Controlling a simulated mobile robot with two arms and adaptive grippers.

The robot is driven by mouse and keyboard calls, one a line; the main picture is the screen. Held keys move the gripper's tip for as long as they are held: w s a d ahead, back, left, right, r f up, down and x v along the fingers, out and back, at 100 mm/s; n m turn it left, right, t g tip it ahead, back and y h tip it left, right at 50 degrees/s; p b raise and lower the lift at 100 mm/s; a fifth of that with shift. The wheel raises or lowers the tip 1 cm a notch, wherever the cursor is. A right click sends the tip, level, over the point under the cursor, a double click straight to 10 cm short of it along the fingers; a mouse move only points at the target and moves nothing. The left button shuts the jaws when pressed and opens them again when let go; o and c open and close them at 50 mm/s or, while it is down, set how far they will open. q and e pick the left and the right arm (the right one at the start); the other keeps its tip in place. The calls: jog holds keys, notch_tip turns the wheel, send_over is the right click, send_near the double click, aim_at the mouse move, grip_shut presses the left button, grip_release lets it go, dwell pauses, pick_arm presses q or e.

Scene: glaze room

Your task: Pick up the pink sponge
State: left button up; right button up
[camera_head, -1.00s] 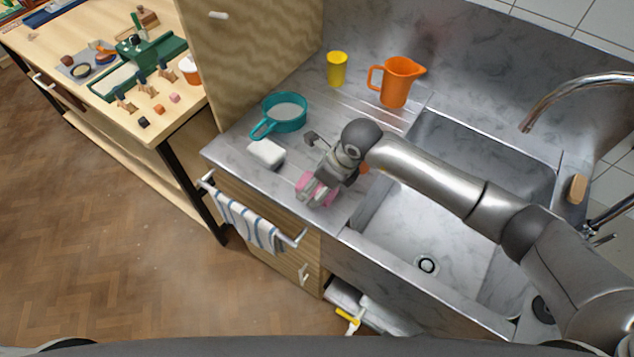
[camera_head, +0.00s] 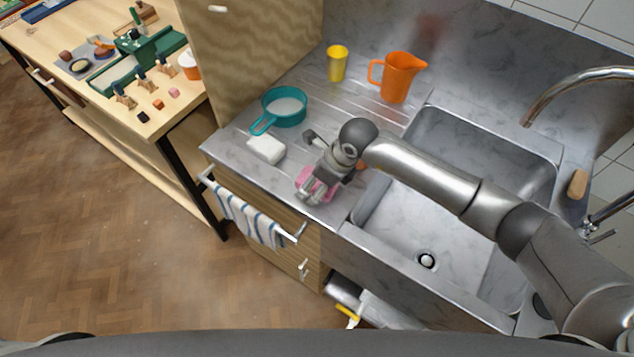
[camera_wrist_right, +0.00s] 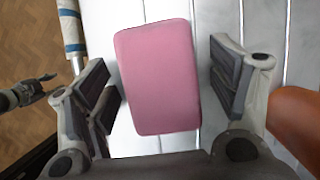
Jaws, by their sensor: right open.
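The pink sponge (camera_head: 318,184) lies on the metal drainboard near its front edge, left of the sink. In the right wrist view the sponge (camera_wrist_right: 158,76) lies flat between the two fingers, with a gap on each side. My right gripper (camera_head: 312,190) is over the sponge and hides part of it in the head view. Its dark finger pads also show in the right wrist view (camera_wrist_right: 165,90), spread apart and empty. In the right wrist view a grey gripper (camera_wrist_right: 35,92) shows at the far left over the floor; it looks like my left one, too small to judge.
A white block (camera_head: 266,149) and a teal strainer (camera_head: 285,107) are on the drainboard left of my right gripper. A yellow cup (camera_head: 337,63) and an orange jug (camera_head: 398,78) stand behind. An orange object (camera_wrist_right: 294,122) is close beside the right finger. The sink (camera_head: 440,230) opens to the right.

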jog(key=shift+c, duration=0.5)
jog(key=shift+s, duration=0.1)
jog(key=c, duration=0.7)
jog(key=shift+f, duration=0.1)
jog(key=shift+c, duration=0.4)
jog(key=shift+d, duration=0.1)
